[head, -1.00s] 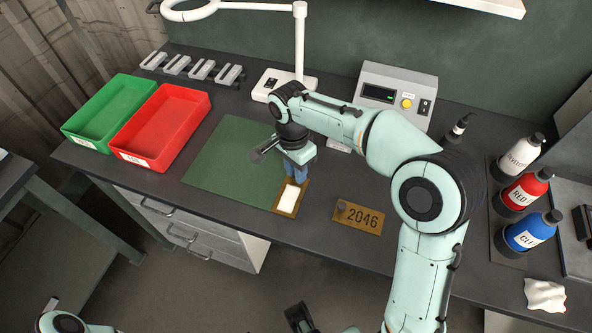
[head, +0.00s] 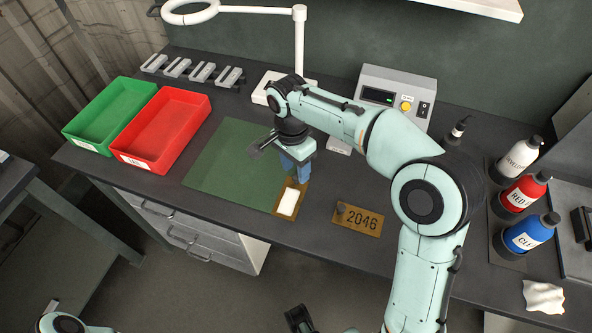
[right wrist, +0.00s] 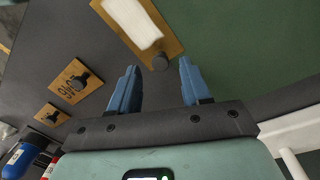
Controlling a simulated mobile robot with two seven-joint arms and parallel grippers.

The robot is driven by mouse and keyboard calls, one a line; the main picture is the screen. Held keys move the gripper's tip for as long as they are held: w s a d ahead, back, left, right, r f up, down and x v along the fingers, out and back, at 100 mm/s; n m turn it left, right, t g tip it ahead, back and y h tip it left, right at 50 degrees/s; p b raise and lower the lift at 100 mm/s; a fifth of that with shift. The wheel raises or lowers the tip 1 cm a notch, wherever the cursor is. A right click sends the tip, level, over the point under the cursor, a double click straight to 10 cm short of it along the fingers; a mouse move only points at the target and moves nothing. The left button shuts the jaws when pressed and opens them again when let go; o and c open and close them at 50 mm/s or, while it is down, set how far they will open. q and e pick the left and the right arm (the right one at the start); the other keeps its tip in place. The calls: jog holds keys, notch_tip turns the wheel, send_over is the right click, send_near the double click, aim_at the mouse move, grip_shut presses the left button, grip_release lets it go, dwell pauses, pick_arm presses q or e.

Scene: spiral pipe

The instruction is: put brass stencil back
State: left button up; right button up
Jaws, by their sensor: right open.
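A brass stencil plate (head: 278,209) with a white card or panel (head: 288,201) on it lies at the front edge of the green mat. In the right wrist view the brass plate (right wrist: 174,45) shows a dark knob (right wrist: 160,62) at its near end. My right gripper (head: 294,180) is above that end. Its blue fingers (right wrist: 156,82) are apart, with nothing held between them. A brass stencil (head: 365,222) marked 2046, with a dark knob, lies on the bench to the right. Another brass plate (right wrist: 52,114) with a knob shows in the right wrist view.
Green (head: 84,103) and red (head: 185,133) trays stand at the left. A control box (head: 393,92) and a white lamp post (head: 300,45) stand behind my right arm. Several bottles (head: 524,194) are at the right. The mat's left part (head: 222,160) is clear.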

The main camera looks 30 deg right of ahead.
notch_tip(320, 180, up, 10)
jog(key=p, duration=0.2)
jog(key=shift+w+f, duration=0.15)
jog(key=shift+w, duration=0.25)
jog(key=shift+a, duration=0.1)
